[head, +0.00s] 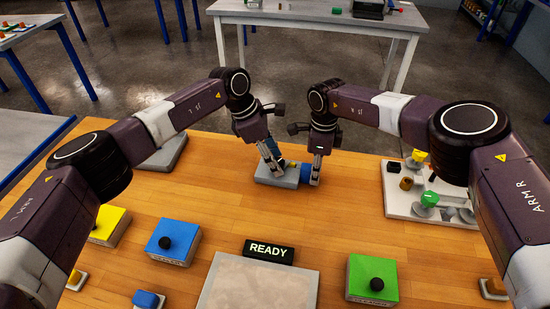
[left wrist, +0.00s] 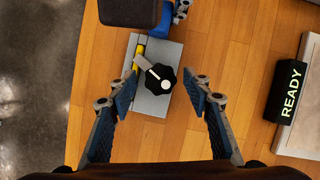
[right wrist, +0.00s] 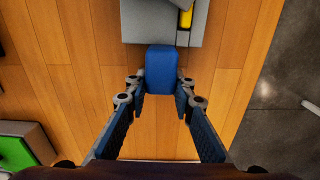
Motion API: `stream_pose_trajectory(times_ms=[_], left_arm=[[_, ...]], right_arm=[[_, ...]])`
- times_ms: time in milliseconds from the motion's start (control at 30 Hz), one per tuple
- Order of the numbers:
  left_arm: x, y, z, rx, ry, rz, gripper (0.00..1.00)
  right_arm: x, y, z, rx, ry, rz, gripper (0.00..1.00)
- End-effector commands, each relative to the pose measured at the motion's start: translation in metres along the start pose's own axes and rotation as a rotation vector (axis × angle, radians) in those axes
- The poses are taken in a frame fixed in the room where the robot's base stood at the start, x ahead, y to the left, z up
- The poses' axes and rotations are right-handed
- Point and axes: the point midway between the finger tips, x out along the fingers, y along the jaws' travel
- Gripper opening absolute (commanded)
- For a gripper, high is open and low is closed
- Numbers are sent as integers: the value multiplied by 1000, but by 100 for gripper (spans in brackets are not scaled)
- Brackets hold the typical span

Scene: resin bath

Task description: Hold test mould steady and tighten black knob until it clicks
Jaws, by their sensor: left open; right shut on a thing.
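The test mould is a grey block (left wrist: 151,110) lying flat on the wooden table; it also shows in the head view (head: 268,182). The black knob (left wrist: 160,92), with a white pointer mark, is on top of it. My left gripper (head: 277,168) points down over the mould, open, its fingertips on either side of the knob with gaps visible. My right gripper (head: 316,180) is shut on the blue block (right wrist: 161,68) at the mould's end. In the head view the left fingers largely hide the knob.
A READY sign (head: 268,251) stands behind a pale plate (head: 262,285) at the front. Blue (head: 173,243) and green (head: 373,279) button boxes flank it. A white tray with fittings (head: 398,207) is at right. Bare wood lies before the mould.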

Motion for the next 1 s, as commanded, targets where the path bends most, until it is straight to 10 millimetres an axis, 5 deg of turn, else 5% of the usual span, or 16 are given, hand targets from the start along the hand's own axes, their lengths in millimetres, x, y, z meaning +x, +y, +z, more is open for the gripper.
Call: stream_pose_trajectory(times_ms=[267,700,1000], left_arm=[[-17,1,1,1,-2,2,45],[-103,1,0,1,-1,1,45],[-120,0,0,0,0,-1,45]], right_arm=[[0,0,0,0,1,0,0],[0,0,0,0,0,0,0],[0,0,0,-1,0,0,0]])
